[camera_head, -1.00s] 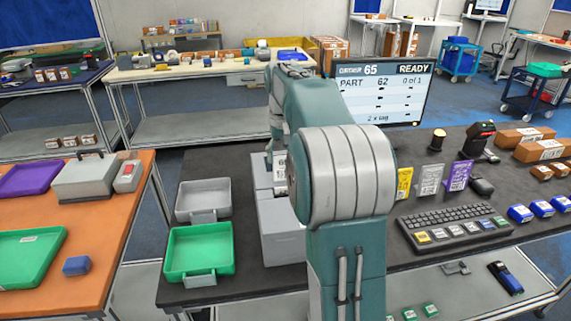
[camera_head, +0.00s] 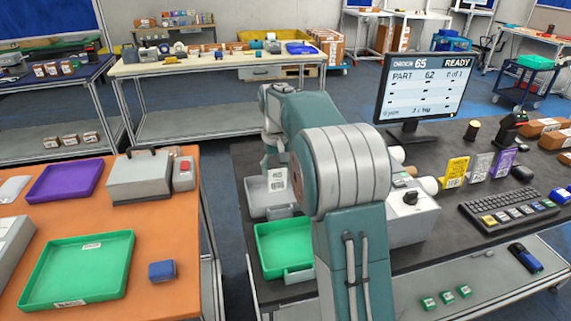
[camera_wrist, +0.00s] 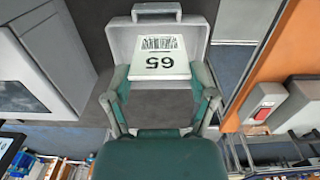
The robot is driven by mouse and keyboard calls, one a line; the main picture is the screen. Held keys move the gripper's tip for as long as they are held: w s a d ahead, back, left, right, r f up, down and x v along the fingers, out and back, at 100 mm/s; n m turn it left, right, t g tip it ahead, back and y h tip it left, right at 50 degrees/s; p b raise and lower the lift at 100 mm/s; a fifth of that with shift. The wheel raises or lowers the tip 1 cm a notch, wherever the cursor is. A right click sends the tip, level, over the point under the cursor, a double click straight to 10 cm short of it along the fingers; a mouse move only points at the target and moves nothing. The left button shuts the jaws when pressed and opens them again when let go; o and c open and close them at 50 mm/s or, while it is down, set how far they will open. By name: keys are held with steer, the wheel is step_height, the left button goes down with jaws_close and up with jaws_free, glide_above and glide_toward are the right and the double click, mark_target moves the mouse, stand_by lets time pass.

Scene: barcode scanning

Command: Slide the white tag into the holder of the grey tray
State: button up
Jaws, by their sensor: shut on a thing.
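My gripper (camera_wrist: 160,76) is shut on the white tag (camera_wrist: 160,58), which bears a barcode and the number 65, upside down in the wrist view. My gripper (camera_head: 274,166) is partly hidden by my arm in the head view.
A green tray (camera_head: 284,250) sits directly in front of the grey one on the dark table (camera_head: 246,160). A light grey machine (camera_head: 412,218) stands to their right, past my arm. An orange table (camera_head: 140,215) stands to the left across a gap.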

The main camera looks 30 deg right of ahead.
mark_target(276, 181)
steer(key=f, duration=0.1)
steer(key=d+f, duration=0.1)
steer(key=shift+d+f, duration=0.15)
steer(key=shift+f, duration=0.15)
steer(key=shift+a+f, duration=0.4)
steer(key=shift+a, duration=0.25)
steer(key=shift+a+f, duration=0.1)
steer(key=shift+f, duration=0.2)
steer(key=shift+d+f, duration=0.55)
steer(key=shift+f, duration=0.2)
steer(key=shift+d+f, duration=0.2)
steer(key=shift+f, duration=0.3)
steer(key=shift+a+f, duration=0.5)
steer(key=shift+f, duration=0.3)
steer(key=shift+c, duration=1.1)
steer(key=shift+d, duration=0.1)
steer(key=shift+d, duration=0.1)
